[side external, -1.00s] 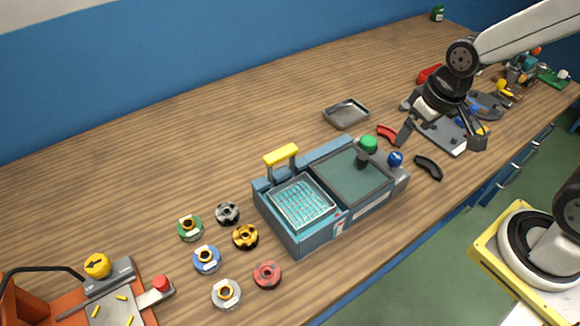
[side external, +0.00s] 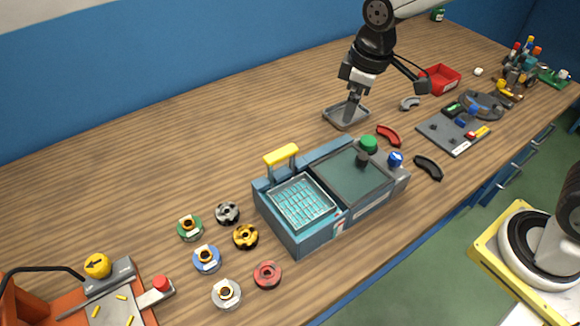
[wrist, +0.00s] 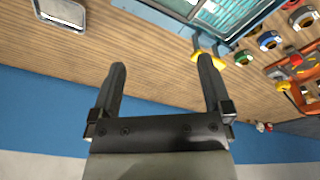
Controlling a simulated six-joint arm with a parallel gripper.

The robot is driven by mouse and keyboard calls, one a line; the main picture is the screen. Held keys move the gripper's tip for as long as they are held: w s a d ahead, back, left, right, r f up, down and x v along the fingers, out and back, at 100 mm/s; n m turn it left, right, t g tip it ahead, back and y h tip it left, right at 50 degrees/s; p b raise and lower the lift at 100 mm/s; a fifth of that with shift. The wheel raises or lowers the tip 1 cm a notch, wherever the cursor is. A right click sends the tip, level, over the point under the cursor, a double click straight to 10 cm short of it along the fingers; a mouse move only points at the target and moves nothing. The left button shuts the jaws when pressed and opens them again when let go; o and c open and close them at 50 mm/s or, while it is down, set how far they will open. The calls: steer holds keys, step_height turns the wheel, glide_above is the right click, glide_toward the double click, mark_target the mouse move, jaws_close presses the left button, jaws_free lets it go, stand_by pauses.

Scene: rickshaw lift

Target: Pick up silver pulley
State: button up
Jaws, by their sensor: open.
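My gripper (side external: 386,98) is open and empty, raised near the small grey tray, far to the right of the silver pulley. The wrist view shows the open fingers (wrist: 161,63) apart with only table between them, and small pulleys at the upper right.
A blue machine with a wire basket and yellow handle (side external: 281,156) stands between my gripper and the pulleys. The grey tray (side external: 337,121) is partly hidden by a finger. An orange station (side external: 30,295) is at lower left. The table behind the pulleys is clear.

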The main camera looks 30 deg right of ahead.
steer(key=w+a+n, duration=0.7)
steer(key=a, duration=0.4)
steer(key=n+g, duration=0.2)
steer(key=n, duration=0.6)
glide_above(227, 211)
step_height(227, 211, down, 2)
step_height(227, 211, down, 14)
steer(key=shift+w+r, duration=0.1)
steer(key=shift+r, duration=0.15)
steer(key=shift+f, duration=4.3)
steer(key=c, duration=1.3)
steer(key=shift+r, duration=0.15)
step_height(227, 211, up, 10)
